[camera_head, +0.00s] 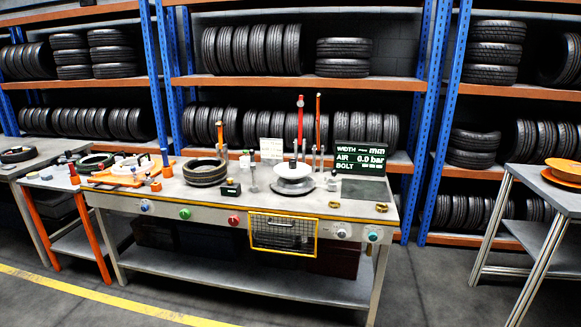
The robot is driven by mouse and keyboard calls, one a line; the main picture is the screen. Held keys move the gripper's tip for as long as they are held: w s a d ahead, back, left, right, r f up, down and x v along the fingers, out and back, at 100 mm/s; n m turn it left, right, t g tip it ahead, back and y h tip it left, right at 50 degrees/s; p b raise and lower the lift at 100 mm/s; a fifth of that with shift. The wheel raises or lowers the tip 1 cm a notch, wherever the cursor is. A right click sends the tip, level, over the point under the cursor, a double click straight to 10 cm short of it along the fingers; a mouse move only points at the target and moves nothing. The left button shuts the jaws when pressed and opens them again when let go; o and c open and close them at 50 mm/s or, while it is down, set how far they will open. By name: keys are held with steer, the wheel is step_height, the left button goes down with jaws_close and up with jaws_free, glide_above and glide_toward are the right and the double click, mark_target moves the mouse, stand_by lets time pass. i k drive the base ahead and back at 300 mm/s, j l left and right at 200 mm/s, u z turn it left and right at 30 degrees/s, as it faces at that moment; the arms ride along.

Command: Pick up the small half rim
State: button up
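On the middle workbench (180,202), a pale round rim-like disc (294,171) sits on a post, with a wider grey disc (294,187) under it. Two orange round rim-like pieces lie partly in view on the right table: a larger one (567,166) and another (557,179) at its near edge. I cannot tell for sure which of these is the small half rim. My gripper is not in view.
A dark tyre (205,172) lies on the workbench left of the discs. A green display (360,157) stands to their right. Upright red (300,115) and orange (318,120) tools rise behind them. Tyre racks line the back. Grey floor (440,290) is clear between the tables.

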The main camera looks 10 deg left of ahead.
mark_target(292, 169)
steer(key=i+j+u, duration=0.15)
steer(key=i+j, duration=0.75)
steer(key=i+j+u, duration=0.15)
steer(key=i+j, duration=0.9)
steer(key=i, duration=0.2)
steer(key=i+j, duration=0.25)
steer(key=i, duration=0.15)
steer(key=i+j+u, duration=0.1)
steer(key=i, duration=0.3)
steer(key=i+j, duration=0.3)
steer(key=i+u, duration=0.05)
steer(key=i, duration=0.05)
